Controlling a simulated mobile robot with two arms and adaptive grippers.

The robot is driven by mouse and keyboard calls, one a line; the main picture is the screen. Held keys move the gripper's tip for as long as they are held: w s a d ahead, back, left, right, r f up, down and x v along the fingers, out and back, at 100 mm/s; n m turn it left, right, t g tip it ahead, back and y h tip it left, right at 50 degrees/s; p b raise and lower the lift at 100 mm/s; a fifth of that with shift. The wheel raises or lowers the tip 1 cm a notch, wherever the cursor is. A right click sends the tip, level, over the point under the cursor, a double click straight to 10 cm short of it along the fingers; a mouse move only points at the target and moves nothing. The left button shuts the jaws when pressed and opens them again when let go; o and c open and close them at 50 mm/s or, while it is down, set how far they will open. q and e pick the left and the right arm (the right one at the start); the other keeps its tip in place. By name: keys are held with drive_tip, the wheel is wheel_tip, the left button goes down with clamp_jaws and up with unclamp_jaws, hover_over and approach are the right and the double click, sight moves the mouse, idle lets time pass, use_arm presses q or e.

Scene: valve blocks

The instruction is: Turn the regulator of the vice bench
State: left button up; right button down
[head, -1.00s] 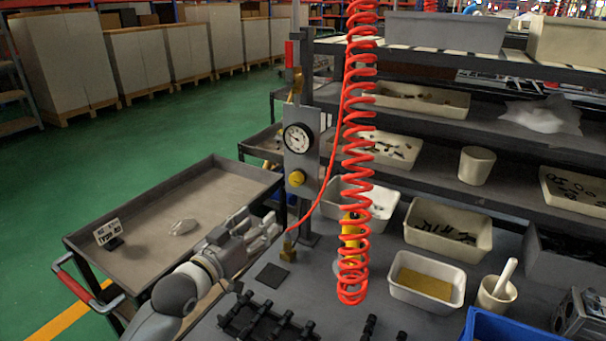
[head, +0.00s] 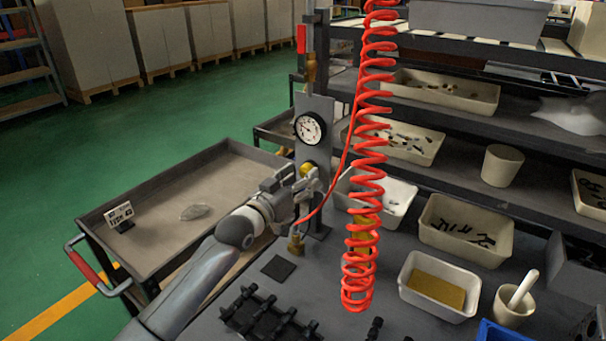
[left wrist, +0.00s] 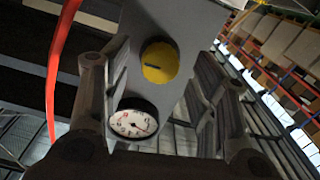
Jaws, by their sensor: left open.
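The regulator is a round yellow knob (head: 308,168) on a grey upright panel (head: 314,130), below a white-faced gauge (head: 310,128). In the left wrist view the yellow knob (left wrist: 160,62) faces me between the fingers, with a dark mark across it, and the gauge (left wrist: 133,122) shows nearer the palm. My left gripper (head: 304,180) is open just in front of the panel at the knob's height, partly covering the knob in the head view. The left wrist view shows its fingers (left wrist: 162,85) spread on both sides, apart from the knob. My right gripper is not in view.
A red coiled hose (head: 365,170) hangs right of the panel, and its straight red line passes close by my left gripper. A grey cart (head: 165,250) stands left. White bins (head: 437,290) and black parts (head: 265,318) lie on the bench (head: 345,280).

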use_arm(q)
drive_tip(key=shift+x, duration=0.85)
drive_tip(key=shift+c, duration=0.4)
drive_tip(key=c, duration=1)
